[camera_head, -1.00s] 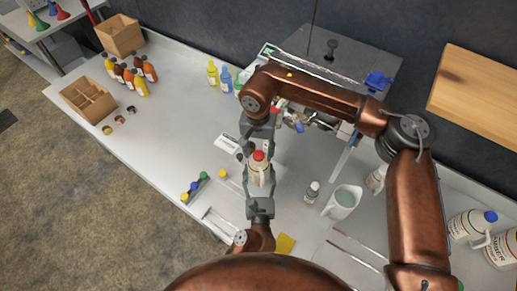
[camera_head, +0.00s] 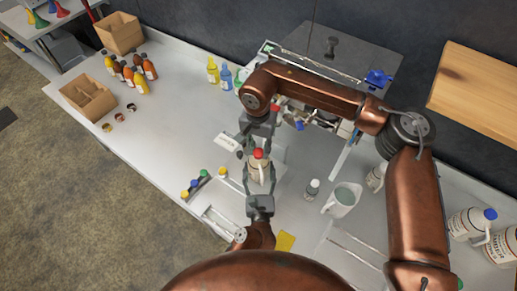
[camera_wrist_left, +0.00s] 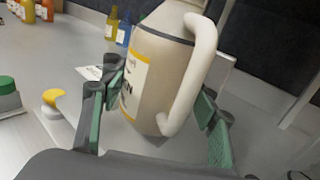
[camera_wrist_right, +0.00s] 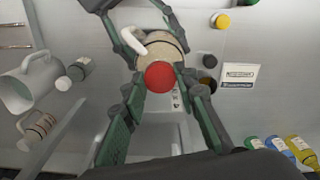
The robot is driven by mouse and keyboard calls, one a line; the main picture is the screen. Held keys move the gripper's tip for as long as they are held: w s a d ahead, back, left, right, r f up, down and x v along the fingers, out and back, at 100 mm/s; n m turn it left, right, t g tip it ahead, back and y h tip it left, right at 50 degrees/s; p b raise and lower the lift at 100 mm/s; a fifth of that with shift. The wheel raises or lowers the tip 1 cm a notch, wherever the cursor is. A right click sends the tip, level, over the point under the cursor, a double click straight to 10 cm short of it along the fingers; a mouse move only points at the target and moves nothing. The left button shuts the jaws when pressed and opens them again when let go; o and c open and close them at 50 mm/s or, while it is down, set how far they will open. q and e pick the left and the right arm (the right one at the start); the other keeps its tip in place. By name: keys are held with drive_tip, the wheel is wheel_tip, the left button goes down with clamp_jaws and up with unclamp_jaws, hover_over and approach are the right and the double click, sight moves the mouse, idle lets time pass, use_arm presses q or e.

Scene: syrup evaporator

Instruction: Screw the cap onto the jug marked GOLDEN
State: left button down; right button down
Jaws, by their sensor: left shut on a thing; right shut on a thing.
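A cream jug (camera_head: 257,174) with a yellow-edged label stands upright between my grippers. In the left wrist view the jug (camera_wrist_left: 160,65) shows its handle and a label ending in N; the rest is hidden. My left gripper (camera_head: 258,190) is shut on the jug's body from the near side. The red cap (camera_head: 258,153) is at the jug's top, in line with it. My right gripper (camera_wrist_right: 160,80) is shut on the cap from above, with its fingertips at either side. The cap hides the neck, so I cannot tell whether it is seated.
A small bottle (camera_head: 312,189) and a white pitcher (camera_head: 343,199) stand to the right. Jugs with blue caps (camera_head: 490,214) stand at far right. The bench's left middle is clear.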

drive_tip(key=m, duration=0.3)
drive_tip(key=shift+m, duration=0.3)
drive_tip(key=m, duration=0.4)
drive_tip(key=shift+m, duration=0.4)
drive_tip(key=c, duration=1.5)
unclamp_jaws()
drive_tip(key=shift+c, duration=0.2)
drive_tip(key=shift+r, duration=2.25)
